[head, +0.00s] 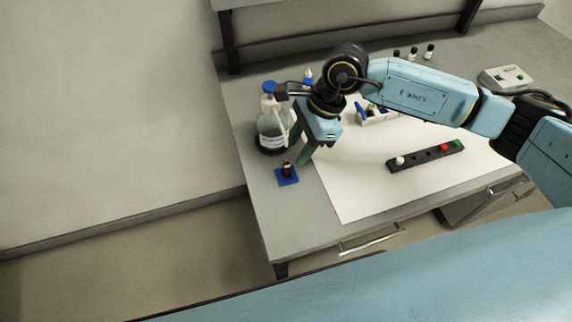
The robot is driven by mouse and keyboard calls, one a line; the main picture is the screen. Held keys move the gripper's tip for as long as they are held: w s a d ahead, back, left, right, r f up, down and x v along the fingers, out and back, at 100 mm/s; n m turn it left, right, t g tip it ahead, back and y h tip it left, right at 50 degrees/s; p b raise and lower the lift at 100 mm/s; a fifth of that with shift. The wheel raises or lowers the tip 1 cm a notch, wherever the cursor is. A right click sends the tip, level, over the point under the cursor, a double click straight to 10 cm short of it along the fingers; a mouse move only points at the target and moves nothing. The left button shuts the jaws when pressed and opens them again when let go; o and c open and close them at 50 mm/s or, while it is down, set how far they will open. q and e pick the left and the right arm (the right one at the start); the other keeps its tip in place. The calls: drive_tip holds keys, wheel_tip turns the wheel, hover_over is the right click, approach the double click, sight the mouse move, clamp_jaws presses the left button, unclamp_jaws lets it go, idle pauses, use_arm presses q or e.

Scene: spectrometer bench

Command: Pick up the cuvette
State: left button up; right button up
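A small dark red piece, which looks like the cuvette (287,168), stands upright in a small blue holder (288,179) near the left front of the bench. My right gripper (297,155) reaches in from the right and hangs just above and behind the cuvette, tilted down. Its two greenish fingers look spread apart with nothing seen between them. The fingertips are close to the cuvette, but I cannot tell whether they touch it. My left gripper is not in view.
A black rack (425,156) with white, red and green pieces lies on the white mat (350,195). Small vials (412,54) and a grey box (506,78) stand at the back right.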

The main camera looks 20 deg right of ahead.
sight(288, 163)
drive_tip(key=shift+a+f, duration=0.25)
drive_tip(key=shift+f, duration=0.3)
drive_tip(key=p+x, duration=0.1)
drive_tip(key=x, duration=0.3)
drive_tip(key=shift+a+f, duration=0.25)
drive_tip(key=shift+f, duration=0.1)
drive_tip(key=shift+c, duration=0.6)
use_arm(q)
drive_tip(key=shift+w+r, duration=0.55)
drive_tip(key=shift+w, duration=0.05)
use_arm(e)
drive_tip(key=c, duration=0.7)
